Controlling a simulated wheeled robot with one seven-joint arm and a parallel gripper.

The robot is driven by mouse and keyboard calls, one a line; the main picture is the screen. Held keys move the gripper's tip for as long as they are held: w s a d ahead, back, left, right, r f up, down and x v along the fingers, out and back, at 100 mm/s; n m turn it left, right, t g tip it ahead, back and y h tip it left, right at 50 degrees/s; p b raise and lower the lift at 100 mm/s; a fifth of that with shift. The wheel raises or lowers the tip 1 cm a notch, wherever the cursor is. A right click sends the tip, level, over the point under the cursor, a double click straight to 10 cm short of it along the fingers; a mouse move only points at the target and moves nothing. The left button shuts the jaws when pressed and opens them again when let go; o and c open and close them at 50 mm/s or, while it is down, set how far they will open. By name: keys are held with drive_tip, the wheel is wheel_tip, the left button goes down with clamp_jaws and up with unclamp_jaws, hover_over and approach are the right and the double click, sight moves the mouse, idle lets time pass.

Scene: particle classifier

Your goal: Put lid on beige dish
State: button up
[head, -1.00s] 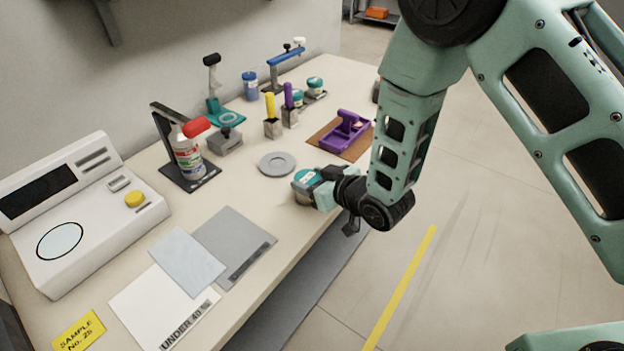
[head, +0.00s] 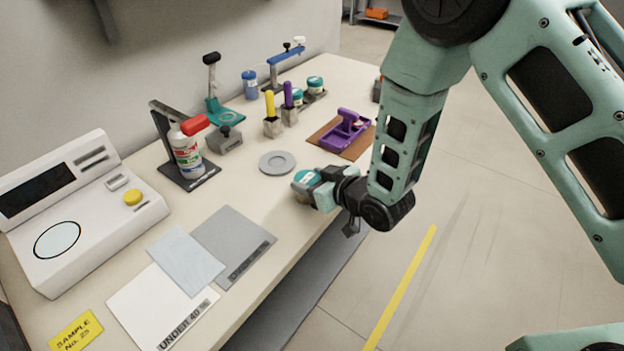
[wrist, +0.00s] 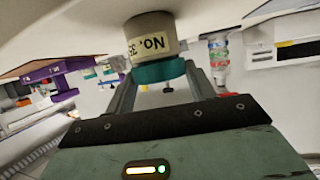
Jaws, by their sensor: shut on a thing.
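The beige dish (wrist: 152,36), a round pot labelled "No. 3" with the last part cut off by its curve, stands near the table's front edge in the head view (head: 299,194). The wrist view shows it upside down. The teal lid (wrist: 160,71) is against the dish's mouth with no clear gap; it also shows on top in the head view (head: 307,177). My gripper (wrist: 160,84) is shut on the lid, one finger on each side. I cannot tell whether the lid is fully seated.
A grey round plate (head: 277,162) lies just behind the dish. A purple tray (head: 345,131) on a brown mat is at the back right. Clear table lies left of the dish.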

drive_tip(key=shift+f, duration=0.2)
drive_tip(key=o, duration=1.1)
drive_tip(key=shift+c, duration=0.2)
drive_tip(key=shift+s+d, duration=0.1)
drive_tip(key=p+v, duration=1)
drive_tip(key=v, duration=0.7)
drive_tip(key=shift+p, duration=0.3)
drive_tip(key=shift+s+r, duration=0.1)
